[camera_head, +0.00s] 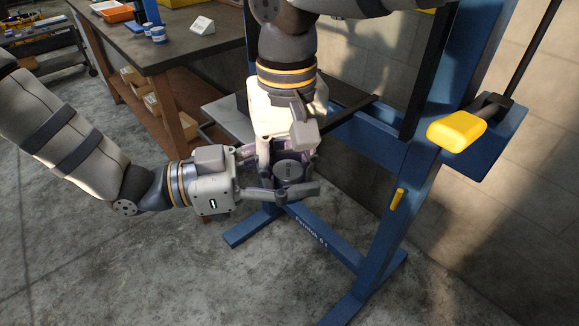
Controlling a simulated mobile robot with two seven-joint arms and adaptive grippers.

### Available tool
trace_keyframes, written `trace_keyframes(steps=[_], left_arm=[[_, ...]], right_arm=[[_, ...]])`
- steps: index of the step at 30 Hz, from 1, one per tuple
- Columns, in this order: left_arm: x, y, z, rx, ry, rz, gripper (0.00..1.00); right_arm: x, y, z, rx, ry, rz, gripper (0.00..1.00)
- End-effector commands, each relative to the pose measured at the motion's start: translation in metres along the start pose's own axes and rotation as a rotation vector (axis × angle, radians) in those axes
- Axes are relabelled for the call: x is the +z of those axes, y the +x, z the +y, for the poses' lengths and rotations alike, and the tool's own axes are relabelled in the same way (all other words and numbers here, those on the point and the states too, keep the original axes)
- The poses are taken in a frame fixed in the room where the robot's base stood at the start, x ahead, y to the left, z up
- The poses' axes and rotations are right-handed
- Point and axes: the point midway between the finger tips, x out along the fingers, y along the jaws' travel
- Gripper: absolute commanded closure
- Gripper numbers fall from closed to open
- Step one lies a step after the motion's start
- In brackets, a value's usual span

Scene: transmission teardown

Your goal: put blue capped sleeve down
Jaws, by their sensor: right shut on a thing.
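My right gripper (288,158) comes down from the top and is shut on a dark grey round part (289,171), whose flat end faces the camera. I see no blue on this part, and its lower portion is hidden. My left gripper (282,174) comes in from the left with its fingers spread on either side of the same part. I cannot tell whether its fingers touch it.
A blue press frame (384,200) with a yellow-ended handle (457,129) stands on the right, its feet spread on the concrete floor. A white block (202,25) and an orange tray (113,11) are on the workbench. Open floor lies at the lower left.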

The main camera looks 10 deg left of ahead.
Motion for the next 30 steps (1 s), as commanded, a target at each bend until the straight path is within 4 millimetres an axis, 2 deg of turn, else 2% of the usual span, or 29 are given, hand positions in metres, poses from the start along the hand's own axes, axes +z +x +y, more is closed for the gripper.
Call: trace_keyframes(steps=[5, 8, 18, 21, 24, 26, 27, 29, 30], left_arm=[[0.000, -0.001, 0.000, -0.001, 0.000, -0.001, 0.42], [0.000, -0.009, -0.001, -0.004, 0.000, -0.002, 0.42], [0.000, -0.093, -0.001, -0.003, 0.001, -0.001, 0.42], [0.000, -0.110, -0.001, -0.002, 0.002, -0.001, 0.42], [0.001, -0.118, -0.001, -0.005, -0.003, -0.005, 0.42], [0.008, -0.117, -0.004, -0.028, -0.031, -0.028, 0.42], [0.019, -0.114, -0.009, -0.063, -0.069, -0.061, 0.42], [0.045, -0.108, -0.017, -0.142, -0.156, -0.140, 0.42], [0.069, -0.105, -0.021, -0.207, -0.229, -0.213, 0.42]], right_arm=[[0.000, -0.001, 0.001, 0.002, 0.001, 0.001, 1.00], [0.000, -0.001, 0.001, 0.003, 0.001, 0.001, 1.00], [0.000, -0.001, 0.002, 0.004, 0.002, 0.001, 1.00], [-0.001, -0.001, 0.002, 0.004, 0.002, 0.001, 1.00], [-0.001, 0.000, 0.002, 0.004, 0.002, 0.001, 1.00], [-0.001, 0.000, 0.002, 0.004, 0.002, 0.001, 1.00], [-0.001, 0.000, 0.002, 0.004, 0.002, 0.001, 1.00], [-0.001, 0.000, 0.002, 0.004, 0.002, 0.001, 1.00], [-0.001, 0.000, 0.002, 0.004, 0.002, 0.001, 1.00]])
